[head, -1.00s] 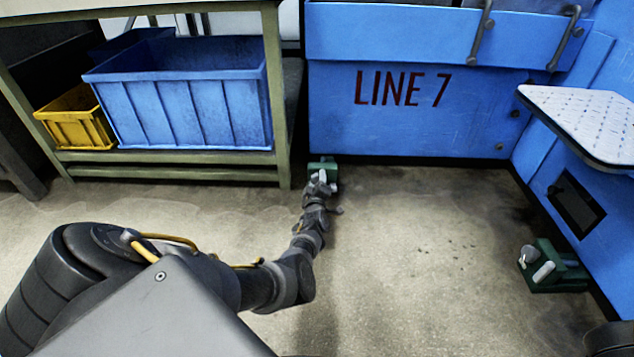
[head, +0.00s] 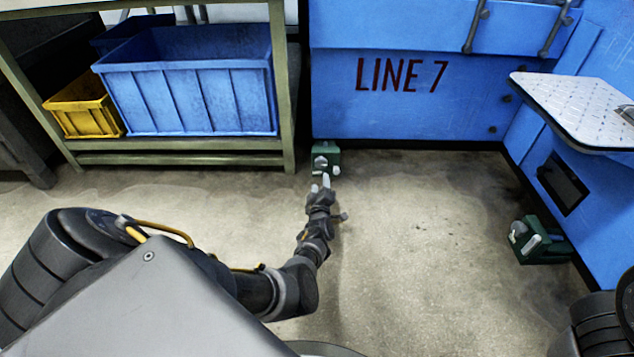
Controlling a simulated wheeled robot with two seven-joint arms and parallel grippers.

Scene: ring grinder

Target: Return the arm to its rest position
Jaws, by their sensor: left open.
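My left arm reaches forward from the lower left, bent at the elbow. My left gripper (head: 321,184) is open and empty, its light fingertips pointing away toward a small green device (head: 326,158) on the floor by the blue machine. In the picture the fingertips sit just below the device, with a small gap. My right gripper is not in view; only a dark part of my right arm shows at the lower right edge.
A shelf (head: 180,158) at left holds a large blue bin (head: 190,95) and a yellow bin (head: 85,112). The blue LINE 7 machine (head: 400,115) closes off the back. A white plate (head: 575,105) juts out at right above another green device (head: 540,242). The middle floor is clear.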

